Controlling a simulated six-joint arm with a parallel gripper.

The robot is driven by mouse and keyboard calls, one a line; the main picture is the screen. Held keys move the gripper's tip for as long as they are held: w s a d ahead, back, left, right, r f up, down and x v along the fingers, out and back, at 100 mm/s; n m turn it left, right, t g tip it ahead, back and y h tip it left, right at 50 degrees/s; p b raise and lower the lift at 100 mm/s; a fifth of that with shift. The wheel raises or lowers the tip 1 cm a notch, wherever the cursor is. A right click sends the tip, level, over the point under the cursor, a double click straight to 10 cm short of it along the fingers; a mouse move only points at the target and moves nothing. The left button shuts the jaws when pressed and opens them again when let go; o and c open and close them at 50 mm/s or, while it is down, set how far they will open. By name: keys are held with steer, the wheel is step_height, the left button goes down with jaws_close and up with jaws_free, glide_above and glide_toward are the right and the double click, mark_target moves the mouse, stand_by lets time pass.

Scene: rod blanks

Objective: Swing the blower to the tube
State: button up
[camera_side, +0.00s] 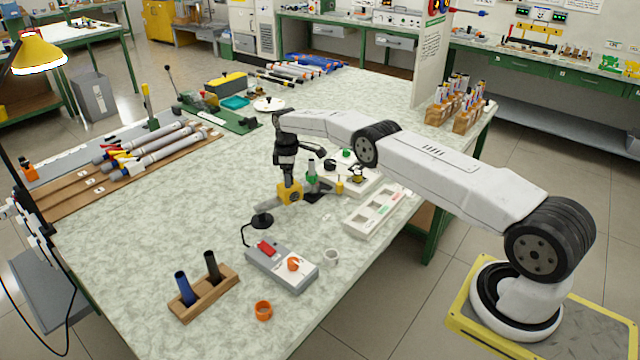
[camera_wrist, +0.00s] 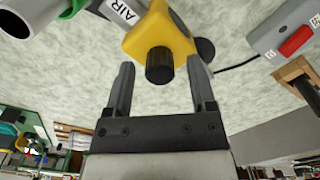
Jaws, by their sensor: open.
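The blower has a yellow body (camera_side: 290,193) with a grey part marked AIR beside it, and it stands on the table under my gripper (camera_side: 288,180). In the wrist view the yellow body (camera_wrist: 158,36) carries a black knob (camera_wrist: 159,66). My gripper (camera_wrist: 161,77) is open, with one finger on each side of this knob; a gap shows on both sides. A grey open-ended tube (camera_wrist: 28,14) shows at the upper left of the wrist view, near a green part (camera_wrist: 72,8). I cannot tell how it joins the blower.
A grey control box (camera_side: 281,268) with a red switch and orange knob stands in front, with a black cord. The left-middle tabletop is clear.

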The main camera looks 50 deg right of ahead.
steer(key=shift+r, duration=3.7)
